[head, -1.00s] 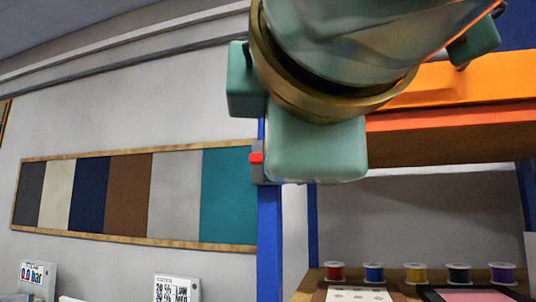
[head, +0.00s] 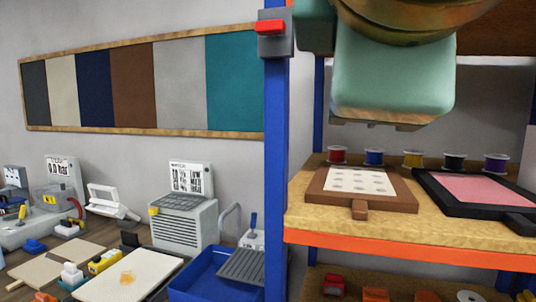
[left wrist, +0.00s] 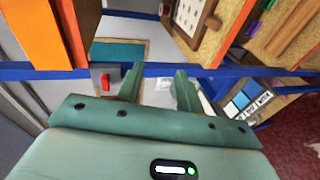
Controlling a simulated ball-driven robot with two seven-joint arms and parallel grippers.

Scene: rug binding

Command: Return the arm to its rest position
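My left gripper (left wrist: 158,84) shows in the left wrist view with its two green fingers apart and nothing between them. Beyond the fingers are the blue shelf rail and a red switch (left wrist: 105,80). In the head view a green part of my arm hangs from the top edge in front of the shelf, above the spools; I cannot make out its fingers there. My right gripper is in neither view.
The shelf (head: 435,230) holds a wooden board with a dotted sheet (head: 360,181), a black-framed pink pad (head: 470,188) and several spools (head: 413,158). Its blue post (head: 277,170) stands left. A blue bin (head: 205,278) and machines (head: 183,215) crowd the bench.

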